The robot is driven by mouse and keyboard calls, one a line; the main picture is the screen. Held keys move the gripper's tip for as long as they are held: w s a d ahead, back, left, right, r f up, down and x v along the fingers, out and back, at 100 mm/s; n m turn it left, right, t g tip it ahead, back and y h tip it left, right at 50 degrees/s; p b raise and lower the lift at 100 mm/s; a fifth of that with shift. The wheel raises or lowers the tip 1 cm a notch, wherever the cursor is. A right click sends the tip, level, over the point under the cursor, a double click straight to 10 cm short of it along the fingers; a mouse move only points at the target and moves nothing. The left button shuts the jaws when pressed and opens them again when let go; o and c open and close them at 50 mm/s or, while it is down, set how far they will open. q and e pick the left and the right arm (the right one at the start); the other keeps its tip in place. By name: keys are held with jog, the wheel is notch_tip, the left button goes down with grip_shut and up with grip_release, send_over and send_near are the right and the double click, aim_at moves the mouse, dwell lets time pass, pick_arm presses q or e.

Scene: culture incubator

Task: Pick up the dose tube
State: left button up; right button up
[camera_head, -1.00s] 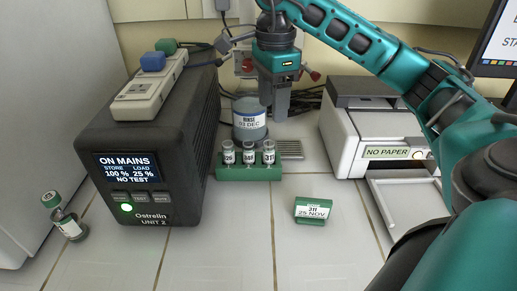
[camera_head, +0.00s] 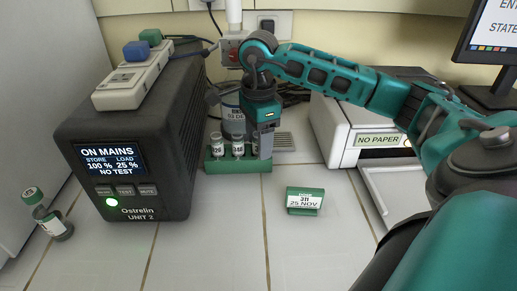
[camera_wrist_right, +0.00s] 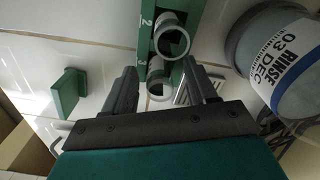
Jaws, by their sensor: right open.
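The left tube (camera_head: 216,147) and middle tube (camera_head: 238,147) show in the head view. The right-hand tube, whose label looked like 311 earlier, is mostly hidden behind my right gripper (camera_head: 264,143). In the right wrist view, my right gripper (camera_wrist_right: 160,72) is open, its fingers on either side of a tube (camera_wrist_right: 160,90) at the slot marked 3. Contact cannot be told. Another tube (camera_wrist_right: 172,42) stands at slot 2. A green card holder (camera_head: 304,201) reads 311, 25 NOV. My left gripper is out of view.
A rinse jar (camera_wrist_right: 290,65) stands close behind the rack. A dark Ostrelin unit (camera_head: 140,150) stands left, a printer (camera_head: 350,130) right.

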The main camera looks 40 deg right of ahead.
jog(key=shift+c, duration=0.2)
grip_shut()
dwell(0.3)
notch_tip(320, 180, up, 9)
jog(key=shift+r+p, duration=0.1)
jog(key=shift+p, duration=0.6)
pick_arm(q)
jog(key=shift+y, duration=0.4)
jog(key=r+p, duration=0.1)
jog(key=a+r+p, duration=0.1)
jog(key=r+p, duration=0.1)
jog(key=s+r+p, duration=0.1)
jog(key=p, duration=0.1)
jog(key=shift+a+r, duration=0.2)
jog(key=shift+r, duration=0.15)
pick_arm(e)
notch_tip(320, 180, up, 11)
